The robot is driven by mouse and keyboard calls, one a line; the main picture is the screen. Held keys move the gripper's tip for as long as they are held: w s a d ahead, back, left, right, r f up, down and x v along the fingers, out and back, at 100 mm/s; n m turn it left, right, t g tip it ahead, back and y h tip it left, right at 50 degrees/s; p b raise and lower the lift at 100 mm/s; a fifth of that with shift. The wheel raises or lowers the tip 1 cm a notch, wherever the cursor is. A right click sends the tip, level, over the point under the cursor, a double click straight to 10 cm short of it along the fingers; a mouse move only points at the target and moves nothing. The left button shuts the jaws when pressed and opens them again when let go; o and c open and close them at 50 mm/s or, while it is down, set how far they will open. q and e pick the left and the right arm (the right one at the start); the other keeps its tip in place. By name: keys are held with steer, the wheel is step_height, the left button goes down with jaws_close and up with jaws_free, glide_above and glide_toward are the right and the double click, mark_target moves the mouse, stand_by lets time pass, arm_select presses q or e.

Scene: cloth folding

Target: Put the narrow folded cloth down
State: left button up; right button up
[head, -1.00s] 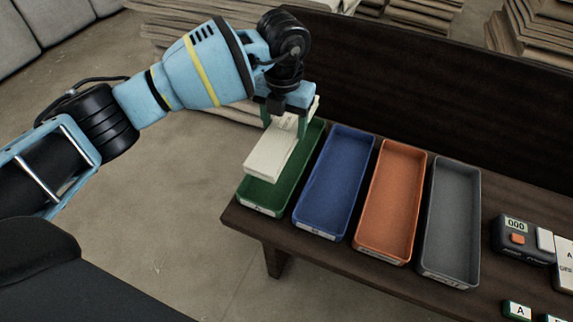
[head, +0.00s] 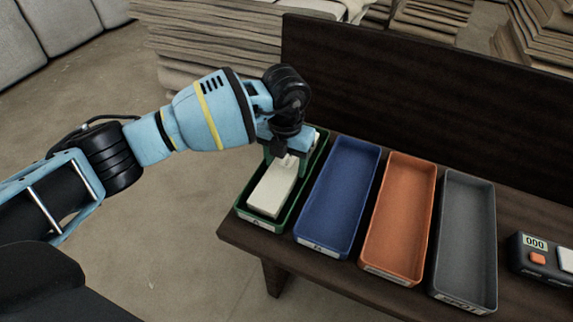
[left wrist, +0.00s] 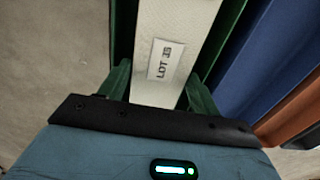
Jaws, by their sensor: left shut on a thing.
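The narrow folded cloth (head: 273,190) is a cream strip lying lengthwise within the walls of the green tray (head: 240,214). Whether it rests on the tray floor I cannot tell. My left gripper (head: 284,160) is at the cloth's far part, shut on it from above. In the left wrist view the cloth (left wrist: 170,25), with a white "LOT" label (left wrist: 163,60), lies between the two green fingers of the left gripper (left wrist: 158,90). The green tray's wall shows on both sides of it there. My right gripper is not in view.
To the right stand an empty blue tray (head: 338,190), an orange tray (head: 400,215) and a grey tray (head: 466,235) on the dark bench (head: 330,268). A counter device (head: 537,257) is at the right edge. A dark backboard (head: 420,95) rises behind the trays.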

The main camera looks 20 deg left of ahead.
arm_select(q)
steer(key=shift+f, duration=0.5)
steer(key=shift+r, duration=0.1)
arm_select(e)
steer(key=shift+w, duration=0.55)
arm_select(q)
steer(key=o, duration=0.8)
steer(key=shift+c, duration=0.2)
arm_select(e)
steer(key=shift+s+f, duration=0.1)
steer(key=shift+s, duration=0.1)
